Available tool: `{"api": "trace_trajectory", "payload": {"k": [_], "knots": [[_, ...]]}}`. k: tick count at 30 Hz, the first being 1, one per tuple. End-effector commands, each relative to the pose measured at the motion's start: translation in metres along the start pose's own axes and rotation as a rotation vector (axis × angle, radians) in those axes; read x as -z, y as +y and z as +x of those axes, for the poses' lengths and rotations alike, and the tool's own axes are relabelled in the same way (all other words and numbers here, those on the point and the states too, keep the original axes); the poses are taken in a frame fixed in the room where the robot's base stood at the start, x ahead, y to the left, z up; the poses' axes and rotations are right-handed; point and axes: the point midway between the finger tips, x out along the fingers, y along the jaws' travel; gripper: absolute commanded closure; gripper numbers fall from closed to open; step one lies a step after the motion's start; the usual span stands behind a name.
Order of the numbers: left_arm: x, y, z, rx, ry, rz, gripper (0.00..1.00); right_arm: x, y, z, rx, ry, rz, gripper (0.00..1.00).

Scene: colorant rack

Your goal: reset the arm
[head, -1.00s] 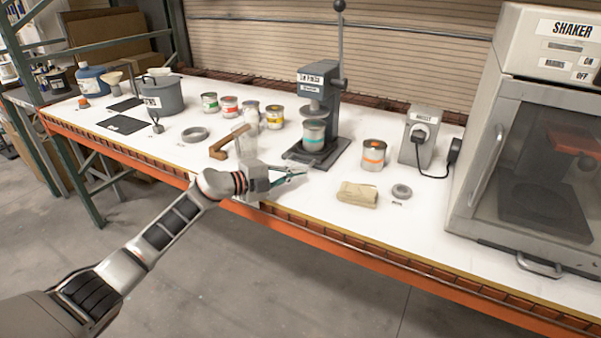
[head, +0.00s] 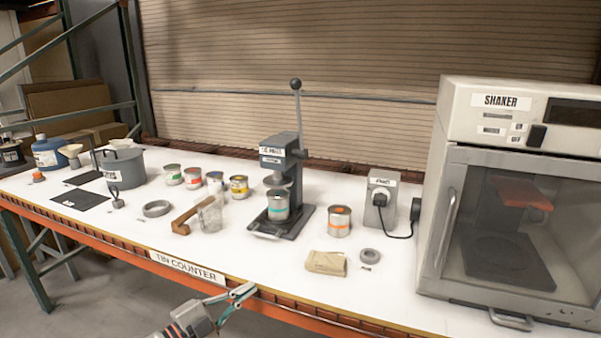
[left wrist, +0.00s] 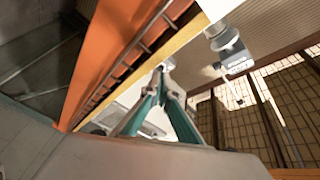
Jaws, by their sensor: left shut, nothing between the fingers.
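My left gripper (head: 242,291) is low in the head view, in front of the counter's front edge and below the sign reading TIN COUNTER. Its fingers are shut and empty. In the left wrist view the fingertips (left wrist: 161,69) meet, with the orange counter edge beside them. My left arm comes in from the bottom of the head view, and most of it is out of frame. My right arm and gripper are not in view.
The white counter (head: 110,222) has an orange front beam (head: 110,246). Floor in front is clear.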

Motion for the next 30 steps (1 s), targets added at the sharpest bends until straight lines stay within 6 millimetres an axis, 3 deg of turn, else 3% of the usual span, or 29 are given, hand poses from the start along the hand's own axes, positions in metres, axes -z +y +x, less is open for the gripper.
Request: {"api": "trace_trajectory", "payload": {"k": [8, 13, 18, 24, 30], "knots": [[-0.011, 0.093, -0.077, 0.149, -0.261, -0.392, 1.0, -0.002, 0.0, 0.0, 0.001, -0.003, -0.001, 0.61], [-0.019, 0.166, -0.145, 0.162, -0.488, -0.628, 1.0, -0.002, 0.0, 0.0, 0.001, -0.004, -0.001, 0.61], [-0.01, 0.234, -0.212, 0.123, -0.69, -0.824, 1.0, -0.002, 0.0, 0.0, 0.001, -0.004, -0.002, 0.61], [0.004, 0.276, -0.254, 0.078, -0.805, -0.942, 1.0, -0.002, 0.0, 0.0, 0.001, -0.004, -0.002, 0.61], [0.007, 0.282, -0.26, 0.069, -0.821, -0.96, 1.0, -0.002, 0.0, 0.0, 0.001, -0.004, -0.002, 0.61]]}}
